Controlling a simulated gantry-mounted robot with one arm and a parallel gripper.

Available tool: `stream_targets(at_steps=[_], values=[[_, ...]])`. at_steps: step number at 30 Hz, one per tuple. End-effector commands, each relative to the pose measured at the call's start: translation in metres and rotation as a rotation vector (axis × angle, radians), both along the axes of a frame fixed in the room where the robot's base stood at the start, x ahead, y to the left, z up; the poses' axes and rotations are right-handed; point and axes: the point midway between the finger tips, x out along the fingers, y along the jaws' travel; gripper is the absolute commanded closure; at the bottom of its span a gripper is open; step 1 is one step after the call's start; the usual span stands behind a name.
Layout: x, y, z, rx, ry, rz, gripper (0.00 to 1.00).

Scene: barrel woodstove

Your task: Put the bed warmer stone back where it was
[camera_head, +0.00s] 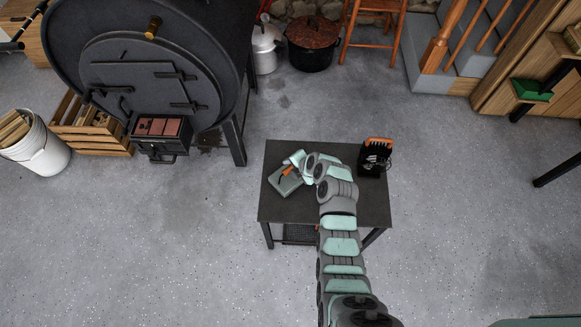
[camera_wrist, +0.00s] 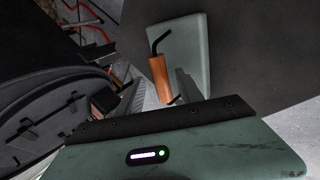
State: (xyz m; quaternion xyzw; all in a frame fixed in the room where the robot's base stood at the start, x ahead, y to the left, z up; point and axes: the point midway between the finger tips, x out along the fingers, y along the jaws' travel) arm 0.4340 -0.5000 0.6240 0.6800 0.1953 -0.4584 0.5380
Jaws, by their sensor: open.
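The bed warmer stone (camera_head: 284,187) is a flat grey-green slab with an orange-brown handle on a dark bent wire. It lies on the left part of the small dark table (camera_head: 290,212). In the wrist view the slab (camera_wrist: 190,50) lies beyond the fingers, with the handle (camera_wrist: 158,78) between them. My gripper (camera_head: 291,167) is over the stone, and its open fingers also show in the wrist view (camera_wrist: 158,92). Contact between fingers and handle cannot be told. My arm covers part of the table.
A black rack with an orange top (camera_head: 376,156) stands at the table's right. The barrel woodstove (camera_head: 150,75) is at upper left, above an open tray of reddish bricks (camera_head: 158,128). A crate (camera_head: 92,128) and white bucket (camera_head: 38,150) stand left. Floor around the table is clear.

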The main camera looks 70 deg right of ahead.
Motion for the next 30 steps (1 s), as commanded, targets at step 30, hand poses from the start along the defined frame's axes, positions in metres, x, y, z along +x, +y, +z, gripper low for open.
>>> stream_targets(at_steps=[30], values=[[-0.049,0.023,0.083,0.000,0.000,0.000,0.57]])
